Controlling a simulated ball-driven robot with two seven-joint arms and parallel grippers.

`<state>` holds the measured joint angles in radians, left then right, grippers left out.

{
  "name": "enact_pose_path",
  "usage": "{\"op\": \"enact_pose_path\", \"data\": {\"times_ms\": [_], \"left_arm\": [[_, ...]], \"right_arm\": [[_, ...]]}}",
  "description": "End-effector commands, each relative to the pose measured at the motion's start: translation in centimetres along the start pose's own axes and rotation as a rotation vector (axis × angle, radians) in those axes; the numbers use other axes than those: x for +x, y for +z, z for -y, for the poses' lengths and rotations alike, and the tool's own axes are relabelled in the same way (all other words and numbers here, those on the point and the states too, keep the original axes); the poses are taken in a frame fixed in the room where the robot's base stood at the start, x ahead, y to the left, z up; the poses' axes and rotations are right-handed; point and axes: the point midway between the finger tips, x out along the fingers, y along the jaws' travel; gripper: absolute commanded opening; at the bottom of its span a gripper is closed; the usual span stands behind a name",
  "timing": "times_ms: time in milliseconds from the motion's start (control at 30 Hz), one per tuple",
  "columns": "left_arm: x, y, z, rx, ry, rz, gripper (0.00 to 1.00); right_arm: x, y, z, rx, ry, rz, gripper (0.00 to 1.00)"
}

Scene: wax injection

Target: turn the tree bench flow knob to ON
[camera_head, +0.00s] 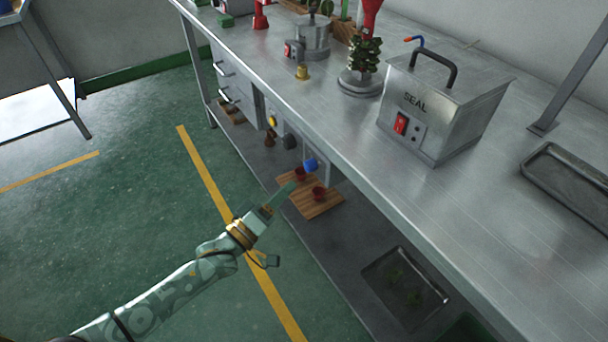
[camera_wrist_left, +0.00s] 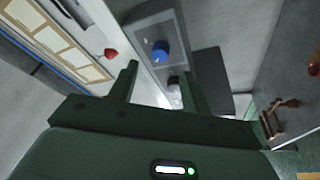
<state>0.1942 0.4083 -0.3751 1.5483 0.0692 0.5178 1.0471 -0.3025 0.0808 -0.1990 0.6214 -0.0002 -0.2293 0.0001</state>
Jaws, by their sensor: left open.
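The tree bench has a front panel below its metal top, with a blue knob (camera_head: 310,165) at the panel's right end. A black knob (camera_head: 290,141) and a yellow knob (camera_head: 272,120) sit further left. No label is readable, so I cannot tell from lettering which one is the flow knob or its setting. My left gripper (camera_head: 287,191) is open and empty, just in front of and below the blue knob. In the left wrist view the blue knob (camera_wrist_left: 161,52) on its grey panel lies beyond the open fingertips (camera_wrist_left: 160,72), apart from them. My right gripper is out of view.
A wooden board (camera_head: 318,208) with red cups (camera_head: 319,193) lies on the lower shelf close to the gripper. A tray (camera_head: 405,290) is further right. On the bench top stand a SEAL box (camera_head: 440,110) and a wax tree (camera_head: 362,58). The floor in front is clear.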

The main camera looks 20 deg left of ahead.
Motion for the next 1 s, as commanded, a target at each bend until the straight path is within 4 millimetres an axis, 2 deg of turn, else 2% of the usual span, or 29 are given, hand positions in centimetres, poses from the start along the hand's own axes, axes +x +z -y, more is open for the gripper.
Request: {"op": "enact_pose_path", "data": {"times_ms": [100,300,433,700,733,867,900,1000], "left_arm": [[2.8,0.2,0.4,-0.001,-0.001,0.0,0.48],[5.8,0.2,0.3,0.0,-0.002,0.001,0.48],[6.7,0.1,0.2,0.001,-0.003,0.001,0.48],[6.8,0.1,0.1,0.001,-0.003,0.001,0.48],[6.8,0.1,0.1,0.001,-0.003,0.001,0.42],[6.8,0.1,0.1,0.001,-0.003,0.001,0.06],[6.8,0.1,0.1,0.002,-0.003,0.001,0.03],[6.8,0.1,0.1,0.002,-0.003,0.001,0.03]], "right_arm": [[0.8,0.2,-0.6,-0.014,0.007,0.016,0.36],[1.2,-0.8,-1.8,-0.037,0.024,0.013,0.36],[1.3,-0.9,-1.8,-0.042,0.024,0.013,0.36],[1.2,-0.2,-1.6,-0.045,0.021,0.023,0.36],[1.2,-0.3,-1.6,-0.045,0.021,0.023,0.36],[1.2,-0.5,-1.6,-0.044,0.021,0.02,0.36],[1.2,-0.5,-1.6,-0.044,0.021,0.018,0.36],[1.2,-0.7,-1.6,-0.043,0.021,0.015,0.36]]}}
